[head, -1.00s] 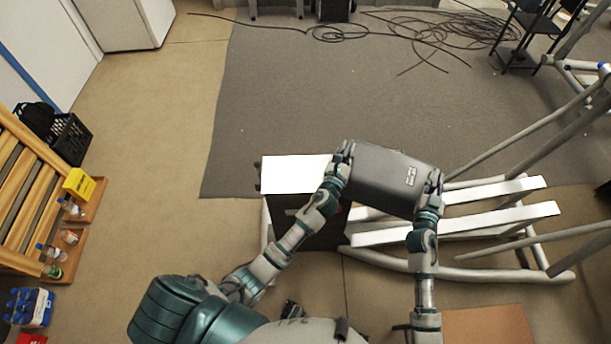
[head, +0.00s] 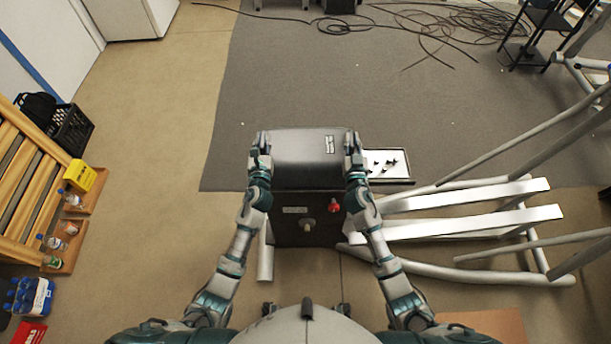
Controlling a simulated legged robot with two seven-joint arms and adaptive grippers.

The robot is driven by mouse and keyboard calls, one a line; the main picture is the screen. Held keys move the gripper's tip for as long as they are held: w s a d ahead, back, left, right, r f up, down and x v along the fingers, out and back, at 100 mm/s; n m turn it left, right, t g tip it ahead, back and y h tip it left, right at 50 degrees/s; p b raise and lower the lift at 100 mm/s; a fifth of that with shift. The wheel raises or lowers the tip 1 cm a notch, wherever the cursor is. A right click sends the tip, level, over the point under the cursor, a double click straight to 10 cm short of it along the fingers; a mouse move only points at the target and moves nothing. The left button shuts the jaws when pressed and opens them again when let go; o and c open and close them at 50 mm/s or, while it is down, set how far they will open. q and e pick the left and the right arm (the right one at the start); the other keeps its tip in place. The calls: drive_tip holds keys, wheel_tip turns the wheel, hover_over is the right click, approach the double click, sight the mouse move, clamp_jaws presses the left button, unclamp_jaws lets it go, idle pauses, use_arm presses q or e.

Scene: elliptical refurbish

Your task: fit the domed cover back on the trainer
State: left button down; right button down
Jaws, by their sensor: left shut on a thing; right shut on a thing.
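The domed cover (head: 305,158) is a dark grey curved shell with a small white label near its right end. It is level, at the top of the trainer's dark housing (head: 290,228); I cannot tell whether it touches the housing. My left gripper (head: 261,150) is shut on the cover's left end. My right gripper (head: 352,150) is shut on its right end. The trainer's housing shows a red knob (head: 334,206) and a round fitting on its near face. The trainer's pale pedal rails (head: 470,222) run off to the right. The housing's top is hidden under the cover.
A flat tray with small dark parts (head: 388,164) lies just right of the cover. Grey tubes (head: 540,130) rise at the right. A wooden rack (head: 25,165), bottles and a yellow box (head: 81,176) stand at the left. Cables (head: 430,35) lie at the back.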

use_arm(q)
drive_tip(key=shift+a+f, duration=0.1)
drive_tip(key=shift+a, duration=0.1)
use_arm(e)
drive_tip(key=shift+a, duration=0.1)
